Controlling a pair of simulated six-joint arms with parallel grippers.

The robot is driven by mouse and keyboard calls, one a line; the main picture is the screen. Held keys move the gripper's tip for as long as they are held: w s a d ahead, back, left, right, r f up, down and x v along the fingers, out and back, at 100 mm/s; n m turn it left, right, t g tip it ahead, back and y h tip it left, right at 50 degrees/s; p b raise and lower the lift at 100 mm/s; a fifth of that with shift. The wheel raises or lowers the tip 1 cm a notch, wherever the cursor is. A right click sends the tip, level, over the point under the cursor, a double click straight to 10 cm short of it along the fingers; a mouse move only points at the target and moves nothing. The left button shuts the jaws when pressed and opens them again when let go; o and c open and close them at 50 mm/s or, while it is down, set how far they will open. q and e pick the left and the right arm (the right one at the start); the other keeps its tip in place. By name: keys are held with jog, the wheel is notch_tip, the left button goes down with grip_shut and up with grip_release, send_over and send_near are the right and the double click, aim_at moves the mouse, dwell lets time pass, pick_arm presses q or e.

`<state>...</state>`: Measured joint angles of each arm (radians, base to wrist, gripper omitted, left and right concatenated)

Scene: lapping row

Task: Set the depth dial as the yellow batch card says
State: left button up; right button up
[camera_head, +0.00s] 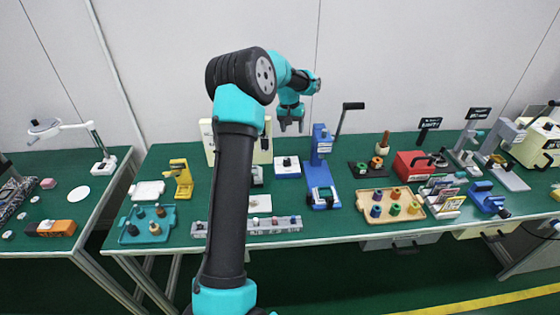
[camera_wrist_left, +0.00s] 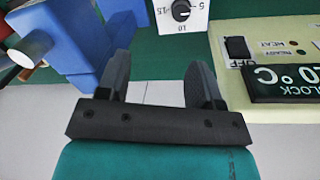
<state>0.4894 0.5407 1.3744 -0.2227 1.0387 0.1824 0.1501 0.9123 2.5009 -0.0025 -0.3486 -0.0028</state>
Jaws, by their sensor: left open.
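The depth dial (camera_head: 287,166) looks to be the black knob on a white plate, on a blue-based block at the back middle of the table. In the left wrist view the dial (camera_wrist_left: 181,11) is at the top edge, partly cut off, with upside-down numbers; its setting is not clear. My left gripper (camera_head: 291,126) is open and empty, in the air above and behind the dial block. Its spread fingers (camera_wrist_left: 159,66) show apart from the dial. A card with a yellow edge (camera_head: 450,205) stands in the card rack at right; its writing is too small to read.
A blue lever press (camera_head: 319,172) stands just right of the dial. A cream heater box (camera_wrist_left: 268,40) with a display is on its other side. A tan tray (camera_head: 404,213) of coloured spools lies in front right. My left arm hides part of the table.

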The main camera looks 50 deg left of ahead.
aim_at(287, 159)
pick_arm(q)
jog(key=a+m, duration=0.1)
jog(key=a+m+g+y, duration=0.1)
jog(key=shift+s+a+f+m, duration=0.15)
jog(key=shift+m, duration=0.15)
jog(key=shift+f, duration=0.1)
notch_tip(287, 159, down, 17)
jog(key=shift+f, duration=0.15)
dwell(0.5)
jog(key=c, duration=0.9)
